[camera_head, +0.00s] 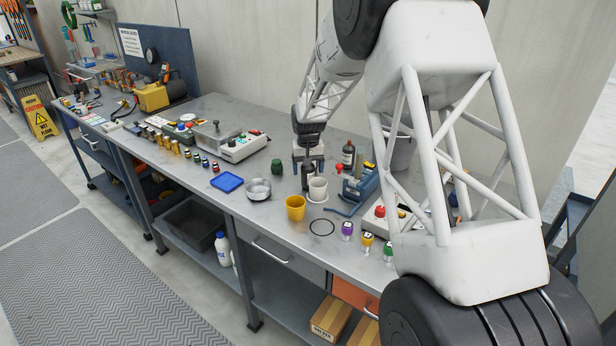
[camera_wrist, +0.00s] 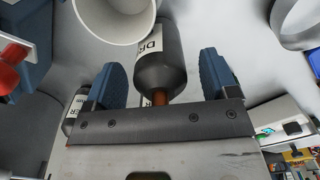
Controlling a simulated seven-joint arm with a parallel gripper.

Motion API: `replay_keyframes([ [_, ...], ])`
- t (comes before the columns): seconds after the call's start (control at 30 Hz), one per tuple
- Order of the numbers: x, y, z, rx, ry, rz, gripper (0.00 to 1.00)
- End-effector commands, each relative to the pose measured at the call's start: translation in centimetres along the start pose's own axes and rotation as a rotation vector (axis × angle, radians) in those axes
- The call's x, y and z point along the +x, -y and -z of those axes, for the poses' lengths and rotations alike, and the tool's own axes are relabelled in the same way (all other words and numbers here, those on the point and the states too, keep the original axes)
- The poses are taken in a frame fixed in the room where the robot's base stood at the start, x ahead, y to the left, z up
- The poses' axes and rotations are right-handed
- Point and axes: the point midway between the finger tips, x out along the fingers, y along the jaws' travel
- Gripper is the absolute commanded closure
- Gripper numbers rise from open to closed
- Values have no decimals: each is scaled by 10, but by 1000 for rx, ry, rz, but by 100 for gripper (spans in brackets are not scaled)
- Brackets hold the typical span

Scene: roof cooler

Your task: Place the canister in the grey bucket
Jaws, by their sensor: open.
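The canister, dark grey with a white label and an orange-brown tip, stands between my gripper's fingers in the wrist view (camera_wrist: 160,68). In the head view it shows as a dark cylinder (camera_head: 311,180) under the jaws, partly hidden. My gripper (camera_head: 308,165) is open over the bench; its blue pads flank the canister in the wrist view (camera_wrist: 163,85), with gaps visible. The bucket, a pale grey round cup (camera_head: 318,190), stands upright right beside the canister; its rim shows at the top of the wrist view (camera_wrist: 115,20).
A yellow cup (camera_head: 295,208) stands in front of the bucket, and a metal bowl (camera_head: 258,189) is to the left. A dark labelled bottle (camera_head: 348,157) and a blue device (camera_head: 360,186) are to the right. A thin black ring (camera_head: 322,227) lies near the front edge.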

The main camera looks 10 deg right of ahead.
Motion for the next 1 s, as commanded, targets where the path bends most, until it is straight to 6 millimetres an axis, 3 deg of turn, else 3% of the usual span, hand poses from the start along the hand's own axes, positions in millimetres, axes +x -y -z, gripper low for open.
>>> replay_keyframes([
  [0.07,0,0,0,0,0,0,20],
  [0.5,0,0,0,0,-1,0,87],
  [0.77,-2,0,0,0,-1,0,88],
  [1.0,-18,0,0,0,-1,0,88],
])
